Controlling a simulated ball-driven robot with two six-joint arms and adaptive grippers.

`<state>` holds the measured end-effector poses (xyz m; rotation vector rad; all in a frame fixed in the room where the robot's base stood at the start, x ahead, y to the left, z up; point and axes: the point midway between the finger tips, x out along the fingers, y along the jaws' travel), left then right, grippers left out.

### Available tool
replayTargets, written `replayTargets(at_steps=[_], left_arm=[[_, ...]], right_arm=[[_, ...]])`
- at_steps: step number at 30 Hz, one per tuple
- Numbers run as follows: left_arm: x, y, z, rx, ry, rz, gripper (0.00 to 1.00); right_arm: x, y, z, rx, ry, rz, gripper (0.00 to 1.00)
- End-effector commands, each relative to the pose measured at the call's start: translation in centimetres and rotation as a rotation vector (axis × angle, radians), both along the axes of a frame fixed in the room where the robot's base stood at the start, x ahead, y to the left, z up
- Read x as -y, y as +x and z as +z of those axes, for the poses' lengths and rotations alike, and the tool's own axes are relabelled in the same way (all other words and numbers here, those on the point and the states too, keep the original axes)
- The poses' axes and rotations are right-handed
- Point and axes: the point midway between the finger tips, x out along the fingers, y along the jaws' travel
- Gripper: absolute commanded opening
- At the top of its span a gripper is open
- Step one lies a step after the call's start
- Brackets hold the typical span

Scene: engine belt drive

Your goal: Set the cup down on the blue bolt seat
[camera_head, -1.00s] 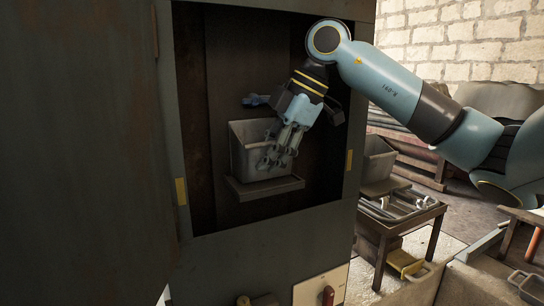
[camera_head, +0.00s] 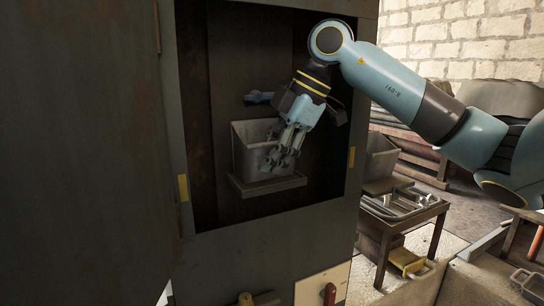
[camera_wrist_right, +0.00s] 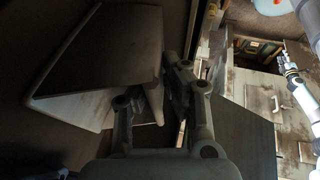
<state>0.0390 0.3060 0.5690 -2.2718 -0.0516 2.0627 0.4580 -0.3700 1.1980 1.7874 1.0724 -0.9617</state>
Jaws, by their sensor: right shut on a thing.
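The cup, a grey open-topped square container (camera_head: 247,150), is inside the dark cabinet recess, above a small ledge. I cannot tell whether it touches the ledge. My right gripper (camera_head: 280,153) reaches down at the cup's right side, shut on it, its fingers hiding part of the wall. In the right wrist view the cup (camera_wrist_right: 105,50) is large and tilted beside the fingers (camera_wrist_right: 150,100).
The ledge (camera_head: 268,187) lies under the cup. The cabinet's side walls and yellow-marked frame (camera_head: 351,157) closely border my right arm. Outside, a low table (camera_head: 405,212) holds metal parts and another grey bin (camera_head: 379,160). A red switch (camera_head: 330,293) is below the recess.

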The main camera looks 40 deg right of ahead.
Motion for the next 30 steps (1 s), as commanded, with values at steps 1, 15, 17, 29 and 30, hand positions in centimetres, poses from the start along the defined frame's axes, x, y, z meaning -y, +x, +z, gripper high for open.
replayTargets(at_steps=[1,15,17,29,30], left_arm=[[0.0,0.0,-0.1,0.0,0.0,0.0,0.4],[0.0,0.0,-0.1,0.0,0.0,0.0,0.4],[0.0,0.0,-0.1,0.0,0.0,0.0,0.4],[-0.1,-0.1,-0.1,-0.001,0.001,0.0,0.4],[-0.1,-0.1,-0.1,-0.001,0.001,0.0,0.4]], right_arm=[[0.0,0.0,-0.1,0.0,0.0,0.0,0.0],[0.0,0.0,-0.3,0.0,0.0,0.0,0.23],[0.0,0.0,-0.3,0.0,0.0,0.0,0.31],[0.3,-0.2,0.3,0.001,-0.003,-0.001,0.34],[0.4,-0.3,0.7,0.002,-0.004,0.0,0.34]])
